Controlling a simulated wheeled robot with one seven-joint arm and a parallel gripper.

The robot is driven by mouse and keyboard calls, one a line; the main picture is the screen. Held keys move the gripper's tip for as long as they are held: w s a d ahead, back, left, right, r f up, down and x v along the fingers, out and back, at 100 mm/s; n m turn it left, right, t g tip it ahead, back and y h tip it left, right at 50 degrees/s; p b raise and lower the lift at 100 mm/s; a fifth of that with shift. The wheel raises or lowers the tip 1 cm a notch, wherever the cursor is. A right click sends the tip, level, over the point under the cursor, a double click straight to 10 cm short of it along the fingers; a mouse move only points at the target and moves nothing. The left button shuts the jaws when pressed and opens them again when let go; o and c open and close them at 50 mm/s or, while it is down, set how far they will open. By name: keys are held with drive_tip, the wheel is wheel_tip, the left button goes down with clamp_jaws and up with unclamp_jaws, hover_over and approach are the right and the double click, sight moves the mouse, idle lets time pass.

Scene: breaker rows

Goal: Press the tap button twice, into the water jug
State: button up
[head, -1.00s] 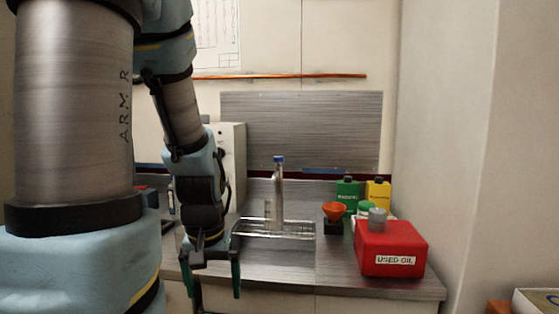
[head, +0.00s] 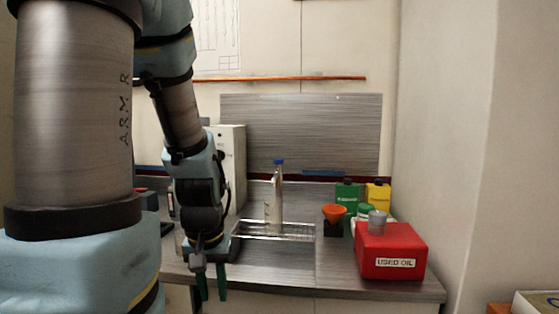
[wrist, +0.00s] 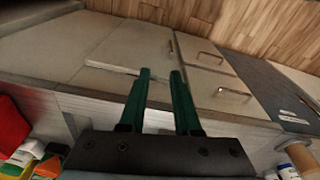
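The tap is a metal column (head: 276,200) with a blue button (head: 279,161) on top, standing at the back of the counter. A faint clear shape (head: 267,214) beside the column looks like the water jug; its outline is hard to tell. A wire drip grid (head: 275,231) lies under them. My gripper (head: 211,295) hangs pointing down at the counter's front edge, left of and below the tap, well apart from it. In the wrist view its green fingers (wrist: 161,74) show a narrow gap with nothing between them. The tap is not recognisable in the wrist view.
A red used-oil can (head: 391,252) stands at the counter's right, with an orange funnel (head: 334,211), a green bottle (head: 347,194) and a yellow bottle (head: 378,195) behind it. A white cabinet (head: 232,170) stands behind my arm. The front middle of the counter is clear.

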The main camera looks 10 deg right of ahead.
clamp_jaws()
idle(0.9)
